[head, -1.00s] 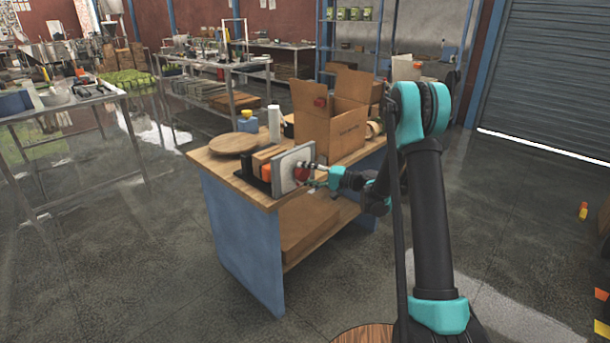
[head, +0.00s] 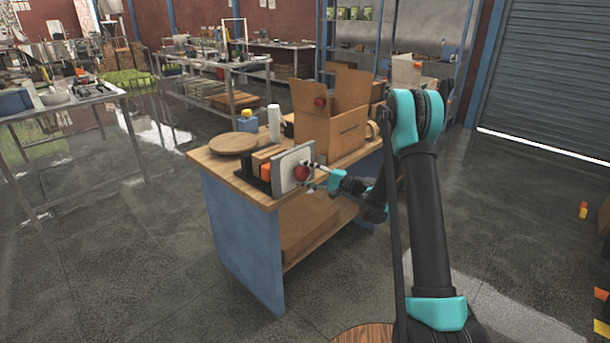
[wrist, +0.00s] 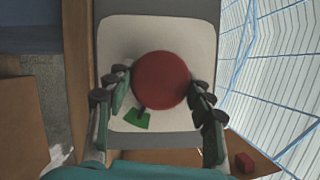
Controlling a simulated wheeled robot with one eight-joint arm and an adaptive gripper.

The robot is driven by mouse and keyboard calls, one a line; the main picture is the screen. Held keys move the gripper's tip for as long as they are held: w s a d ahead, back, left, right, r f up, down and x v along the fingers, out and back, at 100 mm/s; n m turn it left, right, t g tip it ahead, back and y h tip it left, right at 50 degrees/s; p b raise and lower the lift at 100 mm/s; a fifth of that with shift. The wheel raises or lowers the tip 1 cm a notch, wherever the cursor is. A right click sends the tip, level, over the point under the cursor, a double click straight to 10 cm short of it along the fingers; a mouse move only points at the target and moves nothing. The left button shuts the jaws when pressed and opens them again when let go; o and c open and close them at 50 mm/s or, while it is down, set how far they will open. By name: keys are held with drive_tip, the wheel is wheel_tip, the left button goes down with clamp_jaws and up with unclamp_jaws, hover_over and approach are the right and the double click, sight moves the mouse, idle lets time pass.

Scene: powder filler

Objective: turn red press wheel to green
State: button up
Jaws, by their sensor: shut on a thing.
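The red press wheel (wrist: 160,80) is round and sits on a pale plate (wrist: 118,45) with a grey surround. A short dark pointer (wrist: 142,109) sticks out at the wheel's lower left. Its tip meets the upper edge of a green patch (wrist: 136,120) on the plate. The fingers hide parts of the wheel's sides.
The panel stands on a wooden counter (head: 215,162) with blue sides. An open cardboard box (head: 328,130), a round wooden board (head: 233,143), a blue bottle (head: 247,121) and a white cylinder (head: 274,122) stand behind it. The floor in front is clear.

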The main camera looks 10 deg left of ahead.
drive_tip(key=o, duration=1.2)
drive_tip(key=shift+c, duration=0.2)
drive_tip(key=shift+d, duration=0.1)
drive_tip(key=v, duration=1.1)
drive_tip(key=shift+d, duration=0.45)
drive_tip(key=shift+s+f, duration=0.1)
